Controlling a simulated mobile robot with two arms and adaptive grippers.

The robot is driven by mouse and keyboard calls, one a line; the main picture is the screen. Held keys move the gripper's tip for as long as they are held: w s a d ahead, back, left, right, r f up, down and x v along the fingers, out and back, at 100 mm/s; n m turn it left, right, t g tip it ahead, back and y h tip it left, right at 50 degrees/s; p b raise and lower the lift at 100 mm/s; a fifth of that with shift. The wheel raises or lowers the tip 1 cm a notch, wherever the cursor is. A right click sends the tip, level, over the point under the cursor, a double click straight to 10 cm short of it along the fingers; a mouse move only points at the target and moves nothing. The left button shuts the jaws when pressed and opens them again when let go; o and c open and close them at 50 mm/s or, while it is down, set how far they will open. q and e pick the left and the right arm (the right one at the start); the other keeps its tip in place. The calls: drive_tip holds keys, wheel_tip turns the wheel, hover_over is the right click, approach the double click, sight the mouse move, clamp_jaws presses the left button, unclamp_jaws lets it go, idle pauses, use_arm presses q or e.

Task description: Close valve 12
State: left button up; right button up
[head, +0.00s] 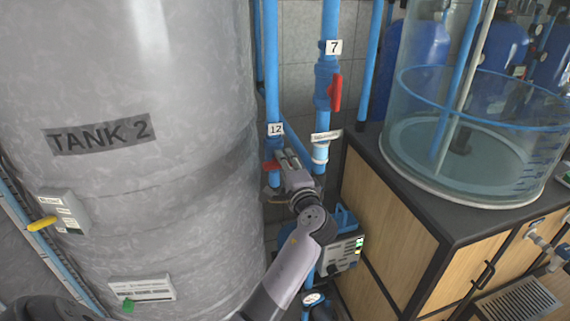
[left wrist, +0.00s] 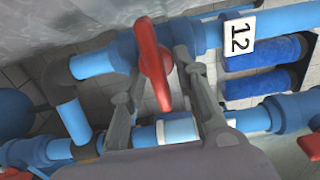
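Valve 12 sits on a vertical blue pipe beside the tank, under a white tag "12" (head: 275,129). Its red handle (head: 270,166) shows partly in the head view, with my left gripper (head: 279,163) in front of it. In the left wrist view the red handle (left wrist: 152,62) lies across the blue pipe, and the tag "12" (left wrist: 239,38) is to its right. My left gripper's fingers (left wrist: 163,100) are open, one on each side of the handle, with visible gaps. Whether either finger touches it is not clear. My right gripper is not in view.
Valve 7 with a red handle (head: 336,92) is on the neighbouring pipe to the right. The large grey tank 2 (head: 150,215) stands close on the left. A wooden cabinet (head: 390,215) with a clear cylinder (head: 480,150) stands right.

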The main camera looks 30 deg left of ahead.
use_arm(q)
drive_tip(key=shift+s, duration=0.1)
drive_tip(key=shift+d, duration=0.1)
drive_tip(key=v, duration=1.1)
drive_tip(key=shift+s+d, duration=0.25)
drive_tip(key=shift+s, duration=0.05)
